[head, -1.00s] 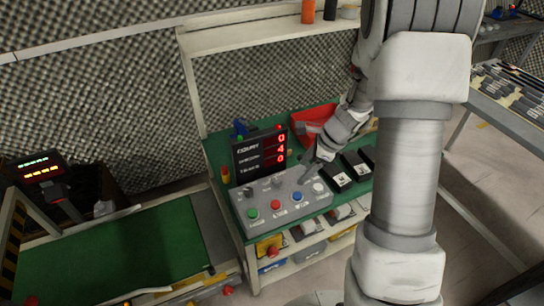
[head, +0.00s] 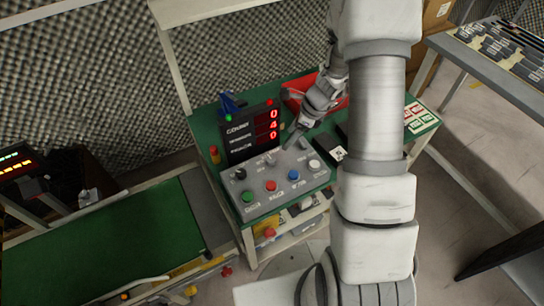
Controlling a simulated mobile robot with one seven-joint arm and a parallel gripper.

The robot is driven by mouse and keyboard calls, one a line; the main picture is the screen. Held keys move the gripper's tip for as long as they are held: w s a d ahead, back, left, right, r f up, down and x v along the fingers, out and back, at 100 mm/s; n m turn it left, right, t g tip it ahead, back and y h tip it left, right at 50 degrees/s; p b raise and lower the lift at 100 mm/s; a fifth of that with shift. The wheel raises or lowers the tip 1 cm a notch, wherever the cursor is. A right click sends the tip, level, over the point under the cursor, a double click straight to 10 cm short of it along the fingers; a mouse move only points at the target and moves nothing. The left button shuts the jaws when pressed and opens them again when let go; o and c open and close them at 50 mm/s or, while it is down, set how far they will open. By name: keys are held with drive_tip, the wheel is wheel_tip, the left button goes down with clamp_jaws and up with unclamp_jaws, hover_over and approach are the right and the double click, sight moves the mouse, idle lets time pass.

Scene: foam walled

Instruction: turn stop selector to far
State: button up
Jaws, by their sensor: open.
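The grey control box (head: 258,206) sits on the green bench in the head view. It carries green, red, blue and white buttons along its front and several selector knobs along its back. A black knob (head: 240,174) is at the back left, and another small selector (head: 270,160) is near the back middle. The labels are too small to read, so I cannot tell which knob is the stop selector. My gripper (head: 290,145) is open above the back right of the box, and its fingertips hide part of the panel there. I cannot tell whether it touches a knob.
A counter display (head: 252,133) with red digits stands behind the box. A red bin (head: 300,95) is behind my gripper. Black items (head: 340,152) lie right of the box. A green conveyor belt (head: 110,255) runs at lower left.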

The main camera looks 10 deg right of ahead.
sight(271, 159)
drive_tip(key=b+x, duration=0.2)
drive_tip(key=x, duration=1.2)
drive_tip(key=shift+f, duration=0.25)
clamp_jaws()
